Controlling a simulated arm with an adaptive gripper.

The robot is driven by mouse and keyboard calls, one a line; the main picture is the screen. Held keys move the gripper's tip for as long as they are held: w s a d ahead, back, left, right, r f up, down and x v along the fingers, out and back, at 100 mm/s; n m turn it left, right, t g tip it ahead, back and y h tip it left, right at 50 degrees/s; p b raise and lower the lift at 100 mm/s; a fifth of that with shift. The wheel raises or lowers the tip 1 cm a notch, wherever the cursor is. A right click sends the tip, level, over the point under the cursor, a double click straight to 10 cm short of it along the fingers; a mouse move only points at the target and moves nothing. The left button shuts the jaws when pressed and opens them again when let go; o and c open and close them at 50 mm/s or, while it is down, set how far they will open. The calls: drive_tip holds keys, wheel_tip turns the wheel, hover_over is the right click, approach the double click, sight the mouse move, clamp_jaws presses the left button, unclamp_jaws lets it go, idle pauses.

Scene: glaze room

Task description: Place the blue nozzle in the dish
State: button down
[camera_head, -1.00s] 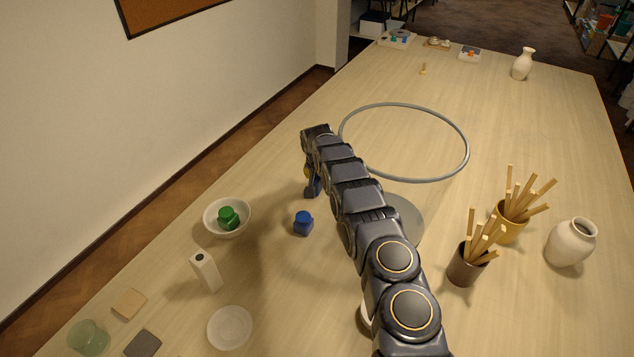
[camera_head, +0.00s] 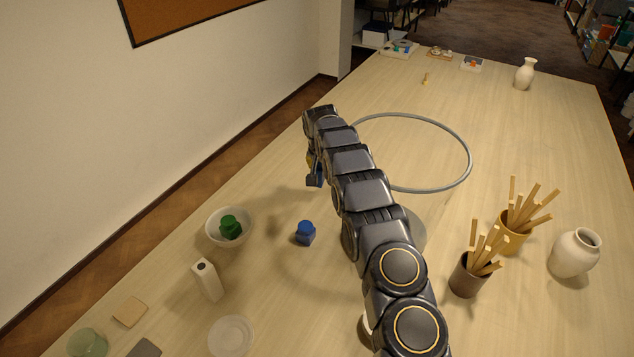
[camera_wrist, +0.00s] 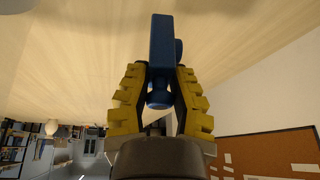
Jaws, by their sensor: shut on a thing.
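My gripper (camera_wrist: 161,100) has yellow ribbed fingers and is shut on a blue piece (camera_wrist: 163,50), which looks like the blue nozzle. In the wrist view it has a long block-like body and a rounded end between the fingers. In the head view the held nozzle (camera_head: 315,175) hangs below my gripper, partly hidden by the arm, and appears above the table. A shallow white dish (camera_head: 231,336) lies at the front left, empty. A deeper white bowl (camera_head: 213,232) left of my gripper holds a green piece (camera_head: 230,227).
Another blue piece (camera_head: 305,233) stands on the table between the bowl and my arm. A white box-like bottle (camera_head: 207,280) stands between bowl and dish. A grey ring (camera_head: 465,160) lies beyond the arm. Cups of sticks (camera_head: 467,275) and a vase (camera_head: 573,254) are right.

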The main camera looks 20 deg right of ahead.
wheel_tip(320, 180, up, 4)
drive_tip(key=shift+s+f, duration=0.1)
drive_tip(key=shift+f, duration=0.15)
drive_tip(key=s+a+r+n+y, duration=0.1)
drive_tip(key=s+a+r+n, duration=0.1)
drive_tip(key=s+a+r, duration=0.3)
drive_tip(key=s+a+r+n, duration=0.1)
drive_tip(key=s+r, duration=0.2)
drive_tip(key=s, duration=0.4)
drive_tip(key=s+a+r+n+y, duration=0.1)
drive_tip(key=s+a+r+n, duration=0.1)
drive_tip(key=s+a+r, duration=0.3)
drive_tip(key=m+h, duration=0.3)
drive_tip(key=m, duration=0.4)
hover_over(233, 340)
drive_tip(key=shift+g, duration=0.3)
drive_tip(key=shift+f, duration=10.75)
drive_tip(key=shift+f, duration=0.15)
